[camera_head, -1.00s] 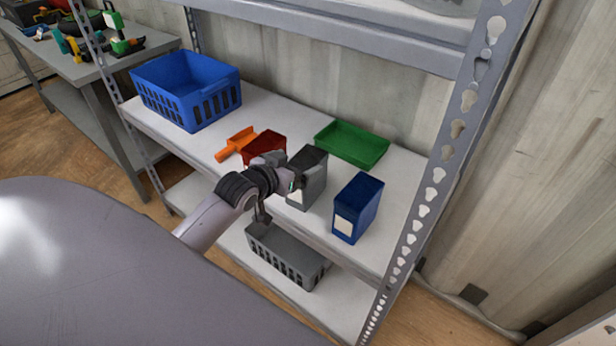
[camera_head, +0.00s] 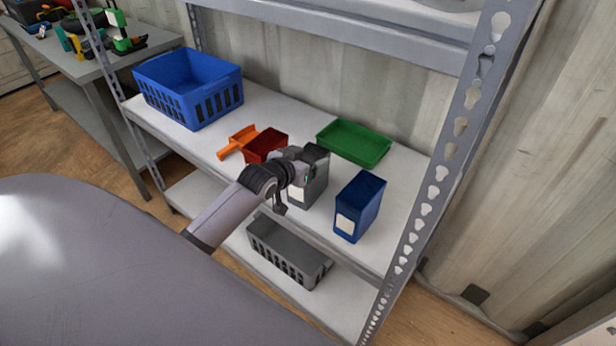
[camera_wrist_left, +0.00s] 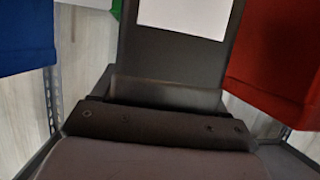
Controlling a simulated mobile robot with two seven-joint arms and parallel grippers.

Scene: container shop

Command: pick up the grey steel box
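The grey steel box (camera_head: 320,183), a tall open-topped bin with a white label low on its front, stands on the upper shelf between a red bin and a blue bin. My left gripper (camera_head: 308,160) is at its upper front and hides part of its rim. In the left wrist view the grey steel box (camera_wrist_left: 172,66) fills the middle, directly ahead of the gripper's dark bar, with its white label at the top edge. The fingertips are not clear, so I cannot tell whether they touch or grip it. My right gripper is not in view.
The blue bin (camera_head: 361,207) stands close on the right and the red bin (camera_head: 266,148) close on the left. An orange scoop (camera_head: 238,141), a green tray (camera_head: 354,143) and a blue crate (camera_head: 188,92) share the shelf (camera_head: 208,143). A perforated post (camera_head: 441,172) stands right. A grey crate (camera_head: 290,252) sits below.

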